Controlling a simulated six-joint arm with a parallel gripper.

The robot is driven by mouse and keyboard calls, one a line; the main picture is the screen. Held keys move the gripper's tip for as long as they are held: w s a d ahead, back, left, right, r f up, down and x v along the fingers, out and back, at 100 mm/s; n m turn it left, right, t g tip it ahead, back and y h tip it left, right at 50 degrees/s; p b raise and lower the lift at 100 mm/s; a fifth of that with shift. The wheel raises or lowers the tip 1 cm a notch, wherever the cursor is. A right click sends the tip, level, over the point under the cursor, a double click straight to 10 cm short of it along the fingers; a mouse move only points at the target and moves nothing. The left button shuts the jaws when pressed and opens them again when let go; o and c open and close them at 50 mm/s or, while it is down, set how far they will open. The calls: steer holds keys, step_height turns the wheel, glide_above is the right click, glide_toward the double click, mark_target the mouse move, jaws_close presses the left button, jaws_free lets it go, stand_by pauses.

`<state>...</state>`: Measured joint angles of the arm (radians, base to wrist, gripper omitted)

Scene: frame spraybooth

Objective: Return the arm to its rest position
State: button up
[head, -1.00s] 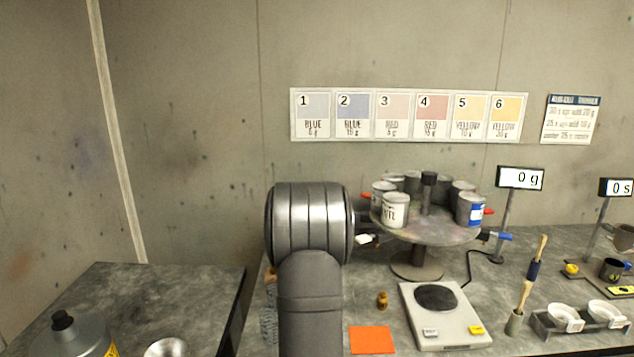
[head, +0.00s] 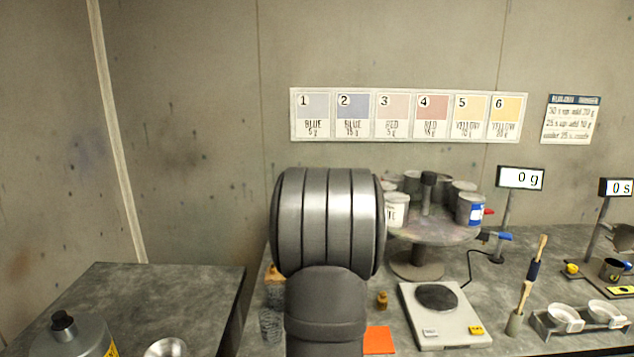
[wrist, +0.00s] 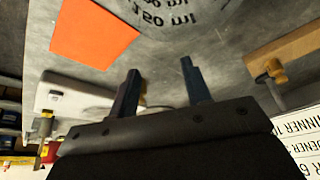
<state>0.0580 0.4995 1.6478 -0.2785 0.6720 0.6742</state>
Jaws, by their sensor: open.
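My gripper (wrist: 160,85) shows in the wrist view with its two dark fingers apart and nothing between them. In the head view my arm stands in front of the bench and the left part of the can carousel, and the gripper itself is hidden behind it. In the wrist view the fingers reach over the grey bench, with the orange card (wrist: 95,33) at upper left and the white scale (wrist: 75,100) behind the left finger. A round piece marked 150 ml (wrist: 175,12) shows at the top edge.
The carousel (head: 430,234) carries several cans. The scale (head: 445,318) reads 0 g on its display (head: 520,178). A brush (head: 532,270) stands in a holder beside white cups (head: 566,316). A small brown bottle (head: 382,300) and the orange card (head: 379,341) lie close to my arm.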

steer(key=s+d+m, duration=0.1)
steer(key=d+m, duration=0.1)
steer(key=d, duration=0.2)
steer(key=s+d+m+g+h, duration=0.1)
steer(key=s+d, duration=0.1)
steer(key=d, duration=0.2)
steer(key=s+d+m, duration=0.1)
steer(key=d+m, duration=0.1)
steer(key=d, duration=0.2)
steer(key=shift+s+d+m+h, duration=0.2)
steer(key=shift+d+m+h, duration=0.1)
steer(key=shift+d+h, duration=0.1)
steer(key=shift+w+d, duration=0.75)
steer(key=shift+d, duration=0.35)
steer(key=shift+w+d, duration=0.5)
steer(key=shift+d, duration=0.15)
